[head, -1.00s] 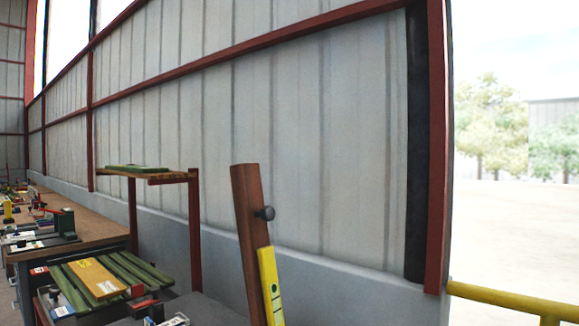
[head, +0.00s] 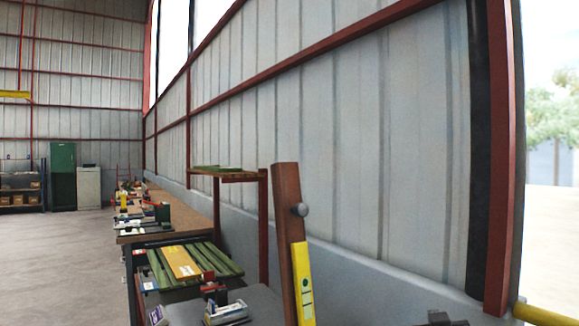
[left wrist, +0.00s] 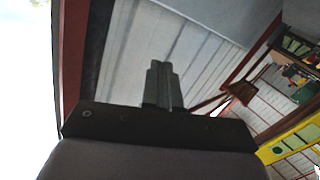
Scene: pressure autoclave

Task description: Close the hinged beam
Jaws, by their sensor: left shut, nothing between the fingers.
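The hinged beam (head: 288,215) is a red-brown bar in the head view, standing nearly upright and leaning slightly left at its top. A round grey knob (head: 300,209) sticks out from its side, and a yellow plate (head: 302,280) with dark marks is on its lower part. Its lower end and hinge are out of frame. In the left wrist view, the yellow plate also shows at the lower right (left wrist: 295,150). My left gripper (left wrist: 160,75) is shut and empty in that view, with its fingers apart from the beam. My right gripper is not in view.
A grey work surface (head: 262,302) lies left of the beam. Green slats (head: 215,258) with a yellow board (head: 182,262) lie behind it. A red-framed shelf (head: 262,230) stands near the wall. A long bench (head: 190,222) with clutter runs back. A yellow rail (head: 540,314) is at right.

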